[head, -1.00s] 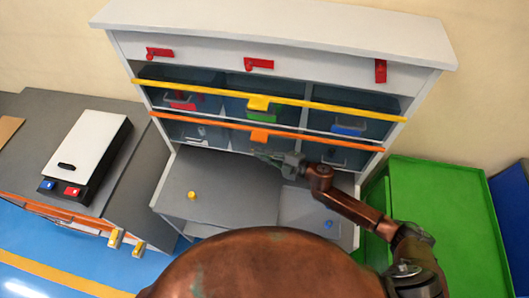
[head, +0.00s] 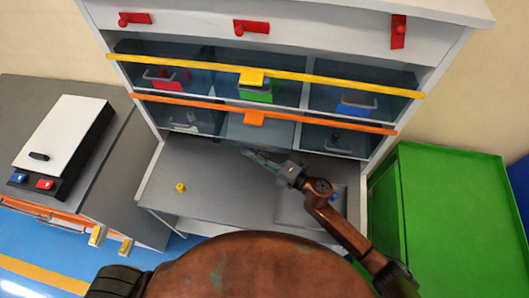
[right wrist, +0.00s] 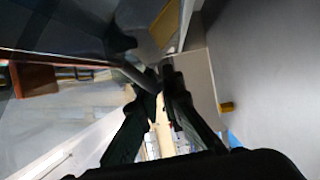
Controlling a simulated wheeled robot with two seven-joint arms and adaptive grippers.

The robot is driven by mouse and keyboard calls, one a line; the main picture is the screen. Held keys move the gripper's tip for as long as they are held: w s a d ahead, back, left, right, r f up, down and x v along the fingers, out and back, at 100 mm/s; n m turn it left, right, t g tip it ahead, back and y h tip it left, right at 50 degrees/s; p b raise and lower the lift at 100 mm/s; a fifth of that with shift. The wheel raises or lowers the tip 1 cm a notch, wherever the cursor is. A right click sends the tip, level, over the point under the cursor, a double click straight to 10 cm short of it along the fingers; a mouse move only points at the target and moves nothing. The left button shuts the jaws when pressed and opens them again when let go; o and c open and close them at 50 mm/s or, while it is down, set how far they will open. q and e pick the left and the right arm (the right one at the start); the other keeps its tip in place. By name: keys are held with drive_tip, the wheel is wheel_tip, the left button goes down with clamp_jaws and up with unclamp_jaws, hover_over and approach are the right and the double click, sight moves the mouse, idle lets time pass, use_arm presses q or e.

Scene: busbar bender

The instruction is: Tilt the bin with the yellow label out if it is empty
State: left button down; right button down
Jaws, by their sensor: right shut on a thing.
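My right gripper (head: 262,160) is at the front of the lower middle compartment, below the orange bar's tab. In the right wrist view its dark fingers (right wrist: 163,82) close on a grey bar-like handle (right wrist: 135,74). A yellow patch (right wrist: 166,22), apparently the yellow label, shows on a grey surface just past the fingertips. In the head view the lower middle compartment shows a pale grey surface (head: 247,131); I cannot see the bin's inside or its label there. My left gripper is not in view.
Bins with a red label (head: 168,85), a green label (head: 257,95) and a blue label (head: 356,110) sit in the upper row. A yellow bar (head: 180,67) and an orange bar (head: 180,101) cross the cabinet. The grey worktop (head: 230,195) carries a yellow knob (head: 180,187). A green cabinet (head: 445,210) stands right.

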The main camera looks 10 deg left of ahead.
sight(254, 147)
drive_tip(key=shift+s+f, duration=0.1)
drive_tip(key=shift+f, duration=0.1)
idle(0.4)
drive_tip(key=c, duration=2.4)
unclamp_jaws()
drive_tip(key=shift+r, duration=0.1)
wheel_tip(254, 147, up, 10)
drive_tip(key=shift+f, duration=0.1)
